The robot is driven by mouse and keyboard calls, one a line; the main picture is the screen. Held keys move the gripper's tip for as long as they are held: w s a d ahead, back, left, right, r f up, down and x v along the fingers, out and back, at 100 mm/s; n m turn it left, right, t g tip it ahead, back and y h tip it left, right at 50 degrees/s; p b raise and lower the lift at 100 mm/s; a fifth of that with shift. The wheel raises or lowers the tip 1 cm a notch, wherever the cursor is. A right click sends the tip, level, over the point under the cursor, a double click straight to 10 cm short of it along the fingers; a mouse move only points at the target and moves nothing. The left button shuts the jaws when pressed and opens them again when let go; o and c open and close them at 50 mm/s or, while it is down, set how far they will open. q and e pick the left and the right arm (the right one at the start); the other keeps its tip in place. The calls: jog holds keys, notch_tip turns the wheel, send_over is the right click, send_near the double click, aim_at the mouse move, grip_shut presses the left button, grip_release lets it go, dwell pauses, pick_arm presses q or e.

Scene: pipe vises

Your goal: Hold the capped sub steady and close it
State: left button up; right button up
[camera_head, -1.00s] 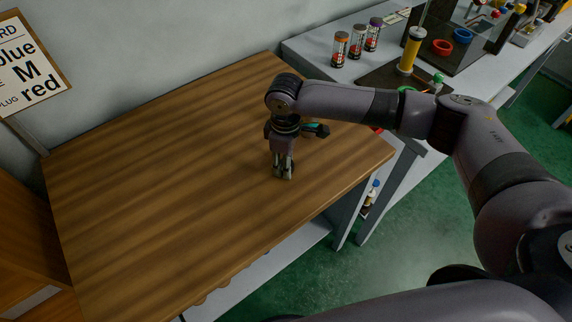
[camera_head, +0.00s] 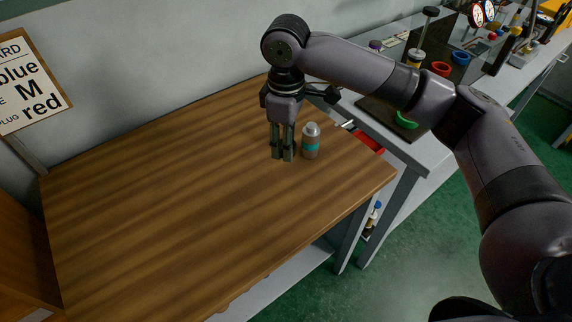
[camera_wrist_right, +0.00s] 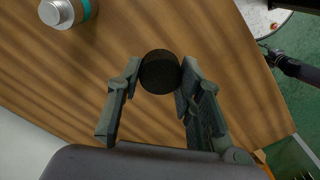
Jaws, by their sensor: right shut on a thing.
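A small upright cylinder with a grey body, a teal band and a silvery top (camera_head: 311,142) stands on the wooden table; it also shows at the upper left of the right wrist view (camera_wrist_right: 66,10). I cannot tell if it is the capped sub. My right gripper (camera_head: 283,155) points down just left of it, apart from it. In the right wrist view, the right gripper's fingers (camera_wrist_right: 159,82) are closed on a dark round piece (camera_wrist_right: 160,71). My left gripper is out of view.
The wooden table (camera_head: 170,210) is clear to the left and front. A grey bench (camera_head: 425,155) adjoins at right, with a red part (camera_head: 369,143), a green ring (camera_head: 406,120), red ring (camera_head: 440,69) and blue ring (camera_head: 460,58). A printed sign (camera_head: 28,85) stands at left.

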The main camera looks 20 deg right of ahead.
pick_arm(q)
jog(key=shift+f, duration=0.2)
pick_arm(e)
notch_tip(320, 180, up, 5)
jog(key=shift+r, duration=0.1)
